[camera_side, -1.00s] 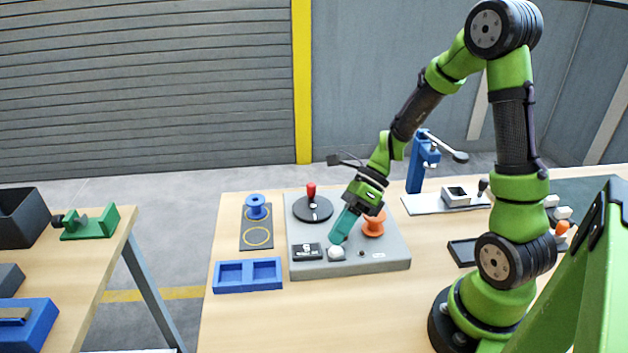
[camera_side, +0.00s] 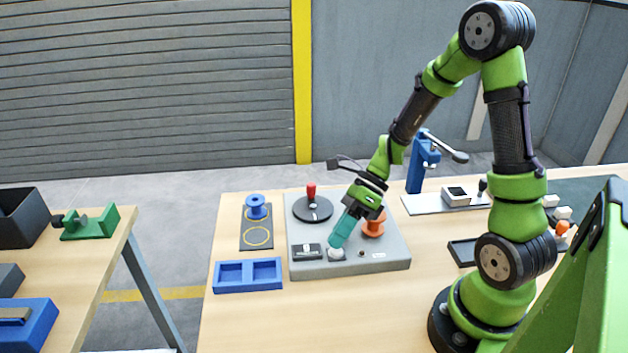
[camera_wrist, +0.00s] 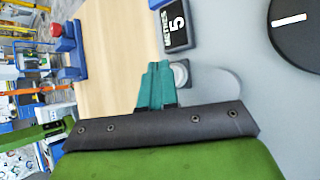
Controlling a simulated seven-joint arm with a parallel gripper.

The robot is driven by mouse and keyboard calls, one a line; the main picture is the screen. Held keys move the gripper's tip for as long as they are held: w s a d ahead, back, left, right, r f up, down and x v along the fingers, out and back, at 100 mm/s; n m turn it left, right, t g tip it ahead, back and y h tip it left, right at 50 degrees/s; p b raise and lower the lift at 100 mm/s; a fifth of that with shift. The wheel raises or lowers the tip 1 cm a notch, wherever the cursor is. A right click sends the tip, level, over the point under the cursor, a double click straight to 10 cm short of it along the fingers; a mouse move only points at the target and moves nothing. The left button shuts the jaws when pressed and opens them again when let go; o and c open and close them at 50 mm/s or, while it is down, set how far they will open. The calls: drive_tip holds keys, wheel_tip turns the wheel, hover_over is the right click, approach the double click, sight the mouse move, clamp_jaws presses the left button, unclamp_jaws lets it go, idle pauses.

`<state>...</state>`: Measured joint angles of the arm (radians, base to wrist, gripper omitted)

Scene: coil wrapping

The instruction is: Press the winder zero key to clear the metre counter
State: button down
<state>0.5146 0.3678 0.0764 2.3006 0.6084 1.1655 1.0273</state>
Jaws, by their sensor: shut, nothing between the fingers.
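The winder (camera_side: 380,262) is a grey base plate on the wooden table. Its zero key (camera_side: 335,255) is a round white button on the plate's front part. In the wrist view the key (camera_wrist: 181,73) shows beside my fingertips, partly hidden by them. The metre counter (camera_side: 307,252) is left of the key; in the wrist view its display (camera_wrist: 176,23) reads "METRES 5". My gripper (camera_side: 334,246) has teal fingers, shut and empty, tilted down with the tips right at the key. I cannot tell whether they touch it.
On the plate, a black disc (camera_side: 314,210) with a red handle (camera_side: 311,190) stands behind, and an orange spool (camera_side: 373,227) is close right of my fingers. A blue spool (camera_side: 256,206) stands left. A blue two-compartment tray (camera_side: 248,285) lies at the front left. The table front is clear.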

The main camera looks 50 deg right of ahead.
drive_tip(key=shift+f, duration=0.4)
idle(0.6)
drive_tip(key=shift+r, duration=0.9)
drive_tip(key=shift+r, duration=2.5)
